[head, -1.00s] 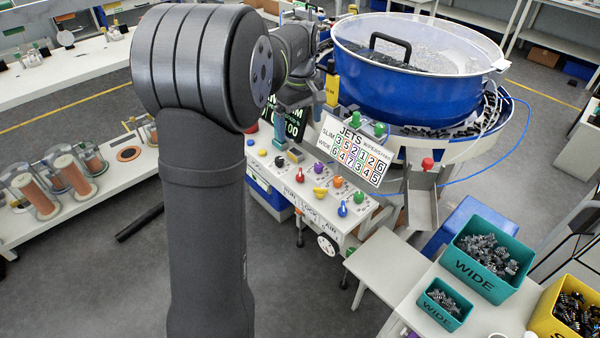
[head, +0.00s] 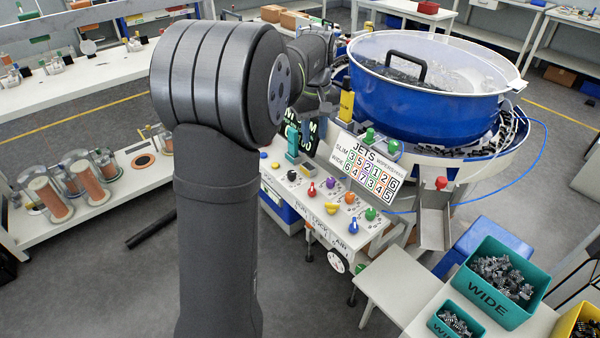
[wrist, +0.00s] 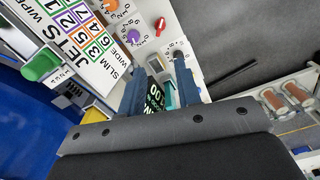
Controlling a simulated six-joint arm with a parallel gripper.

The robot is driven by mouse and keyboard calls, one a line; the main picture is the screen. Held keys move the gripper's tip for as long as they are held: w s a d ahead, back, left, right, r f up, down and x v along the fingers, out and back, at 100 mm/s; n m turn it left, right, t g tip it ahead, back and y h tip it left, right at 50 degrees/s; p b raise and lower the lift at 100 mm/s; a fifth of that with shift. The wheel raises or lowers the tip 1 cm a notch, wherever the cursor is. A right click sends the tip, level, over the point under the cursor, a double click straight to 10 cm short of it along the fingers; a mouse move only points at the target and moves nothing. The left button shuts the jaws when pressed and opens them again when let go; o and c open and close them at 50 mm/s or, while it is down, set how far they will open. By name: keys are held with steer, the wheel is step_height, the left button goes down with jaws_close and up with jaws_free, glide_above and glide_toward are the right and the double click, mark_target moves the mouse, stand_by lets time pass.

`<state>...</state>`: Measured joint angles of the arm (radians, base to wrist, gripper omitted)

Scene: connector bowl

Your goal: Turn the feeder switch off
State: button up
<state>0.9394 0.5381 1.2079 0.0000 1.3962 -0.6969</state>
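The control panel (head: 322,212) is white, with coloured knobs and buttons. On it I see a black knob (head: 291,175), a red knob (head: 311,190) and a purple knob (head: 330,182). I cannot read which control is the feeder switch. A dark display with green digits (wrist: 155,95) and a teal post (head: 292,141) stand at the panel's back left. My gripper (wrist: 160,82) is open and empty, its two dark blue fingers apart above the panel's back left. The black knob also shows in the wrist view (wrist: 178,55), close to the right finger. My arm hides part of this area in the head view.
The blue bowl feeder (head: 425,100) stands behind the panel. A jets sign board (head: 366,170) stands along the panel's back edge. Teal bins (head: 497,284) are at the lower right. Glass jars with copper-coloured cores (head: 48,198) stand on the left bench.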

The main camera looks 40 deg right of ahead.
steer(key=m, duration=0.6)
glide_toward(312, 186)
step_height(312, 186, down, 8)
steer(key=shift+f, duration=0.2)
steer(key=shift+c, duration=0.4)
jaws_close()
